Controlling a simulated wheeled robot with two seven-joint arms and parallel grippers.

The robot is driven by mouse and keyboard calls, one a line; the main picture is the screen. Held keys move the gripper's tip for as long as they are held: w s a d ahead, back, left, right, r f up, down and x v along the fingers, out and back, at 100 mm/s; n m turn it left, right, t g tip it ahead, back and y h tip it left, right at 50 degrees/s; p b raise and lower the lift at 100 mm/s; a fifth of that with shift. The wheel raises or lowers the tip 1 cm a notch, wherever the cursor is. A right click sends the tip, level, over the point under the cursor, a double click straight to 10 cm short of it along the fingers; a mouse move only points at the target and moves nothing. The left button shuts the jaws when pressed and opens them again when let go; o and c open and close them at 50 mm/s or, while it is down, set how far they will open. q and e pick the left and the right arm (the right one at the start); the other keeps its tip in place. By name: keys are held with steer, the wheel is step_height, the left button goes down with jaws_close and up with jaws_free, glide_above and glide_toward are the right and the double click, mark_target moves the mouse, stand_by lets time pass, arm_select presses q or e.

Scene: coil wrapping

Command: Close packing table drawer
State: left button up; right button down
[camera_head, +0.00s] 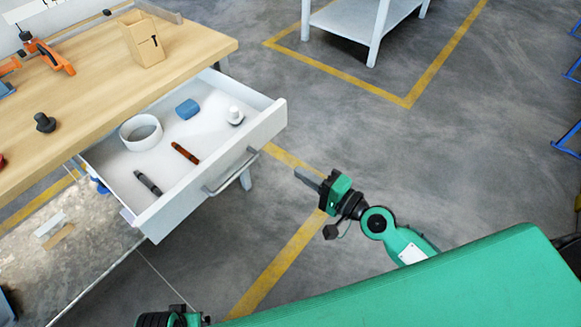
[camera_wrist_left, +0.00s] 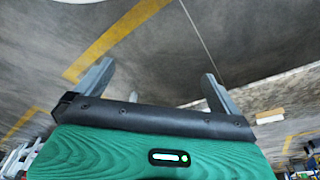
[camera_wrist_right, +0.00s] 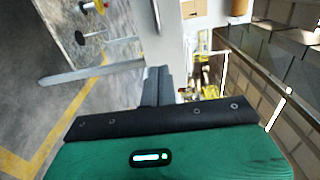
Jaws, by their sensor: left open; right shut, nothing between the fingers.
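The white drawer (camera_head: 262,128) of the packing table (camera_head: 100,90) is pulled out in the head view. Inside it lie a white tape ring (camera_head: 141,132), a blue item (camera_head: 187,109), a white round item (camera_head: 235,115), a brown marker (camera_head: 185,153) and a dark marker (camera_head: 147,183). A grey bar handle (camera_head: 229,172) is on its front. My right gripper (camera_head: 308,179) is shut and empty, to the right of the drawer front and apart from it. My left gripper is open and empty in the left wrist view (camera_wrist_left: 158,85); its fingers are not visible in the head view.
A cardboard box (camera_head: 143,40), an orange tool (camera_head: 47,52) and a black knob-like object (camera_head: 45,122) are on the tabletop. A lower shelf (camera_head: 80,250) runs beneath the drawer. A white table (camera_head: 345,18) stands at the back.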

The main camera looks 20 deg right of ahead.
mark_target(254, 144)
arm_select(q)
step_height(254, 144, down, 7)
steer(key=s+p, duration=0.1)
steer(key=p, duration=0.1)
steer(key=shift+s+a+r+g, duration=0.15)
steer(key=shift+r+g, duration=0.05)
steer(key=shift+g, duration=0.1)
arm_select(e)
steer(key=x, duration=1.3)
